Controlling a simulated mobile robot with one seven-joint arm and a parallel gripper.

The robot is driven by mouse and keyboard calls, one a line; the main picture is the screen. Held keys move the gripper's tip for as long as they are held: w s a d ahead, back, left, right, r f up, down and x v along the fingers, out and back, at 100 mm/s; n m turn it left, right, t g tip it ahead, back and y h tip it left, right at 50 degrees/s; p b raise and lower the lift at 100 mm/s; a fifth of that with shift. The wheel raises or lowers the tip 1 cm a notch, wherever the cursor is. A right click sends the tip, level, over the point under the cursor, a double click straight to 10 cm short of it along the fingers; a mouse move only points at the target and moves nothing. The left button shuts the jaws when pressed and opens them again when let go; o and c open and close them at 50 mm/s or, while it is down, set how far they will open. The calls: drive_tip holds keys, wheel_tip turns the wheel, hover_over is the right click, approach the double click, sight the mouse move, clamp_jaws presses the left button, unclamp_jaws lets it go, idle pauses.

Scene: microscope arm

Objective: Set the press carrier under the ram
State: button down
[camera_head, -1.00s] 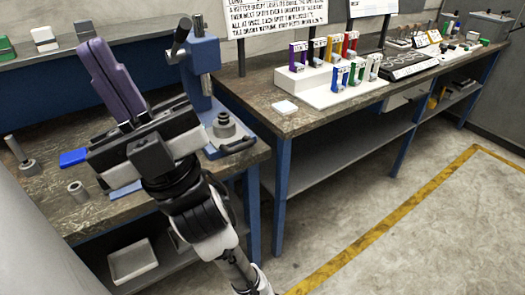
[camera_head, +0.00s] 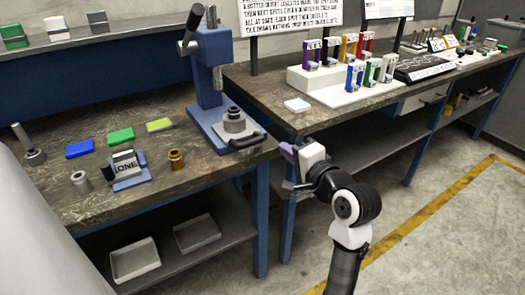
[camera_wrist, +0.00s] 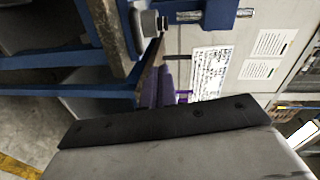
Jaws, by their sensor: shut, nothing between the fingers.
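The blue press (camera_head: 208,65) stands at the right end of the left bench, its silver ram (camera_head: 217,78) hanging from the head. The press carrier (camera_head: 240,136), a grey plate with a black handle at its front, sits on the press's blue base. A round stepped metal piece (camera_head: 234,120) stands upright on the carrier. The carrier appears forward of the ram; exact alignment cannot be told. My gripper (camera_head: 288,149) is right of the carrier, apart from the handle, its purple fingers shut and empty. The fingers (camera_wrist: 160,85) also show in the wrist view, partly hidden by the gripper body.
A block marked ONE (camera_head: 126,167), a brass piece (camera_head: 177,159) and a grey ring (camera_head: 81,181) stand on the left bench. Blue, green and yellow-green blocks lie behind them. The right bench (camera_head: 262,90) holds a white stand with coloured pieces. Open floor lies at right.

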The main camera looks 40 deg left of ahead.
drive_tip(key=d+f, duration=0.1)
drive_tip(key=f+m+g, duration=0.1)
drive_tip(key=f, duration=0.1)
drive_tip(key=shift+d+h, duration=0.3)
drive_tip(key=shift+d, duration=0.1)
drive_tip(key=p, duration=0.2)
approach(243, 125)
drive_tip(key=f, duration=0.1)
drive_tip(key=d+f, duration=0.1)
drive_tip(key=shift+s+d+f, duration=0.1)
drive_tip(key=shift+s+f, duration=0.2)
drive_tip(key=p+x, duration=0.1)
drive_tip(key=x, duration=0.2)
drive_tip(key=r+p+x, duration=0.1)
drive_tip(key=x, duration=0.3)
drive_tip(key=r+p+x, duration=0.1)
drive_tip(key=x, duration=0.3)
drive_tip(key=shift+w+a+r, duration=0.15)
drive_tip(key=shift+a, duration=0.15)
drive_tip(key=shift+r, duration=0.1)
drive_tip(key=shift+d+p, duration=0.1)
drive_tip(key=shift+p, duration=0.3)
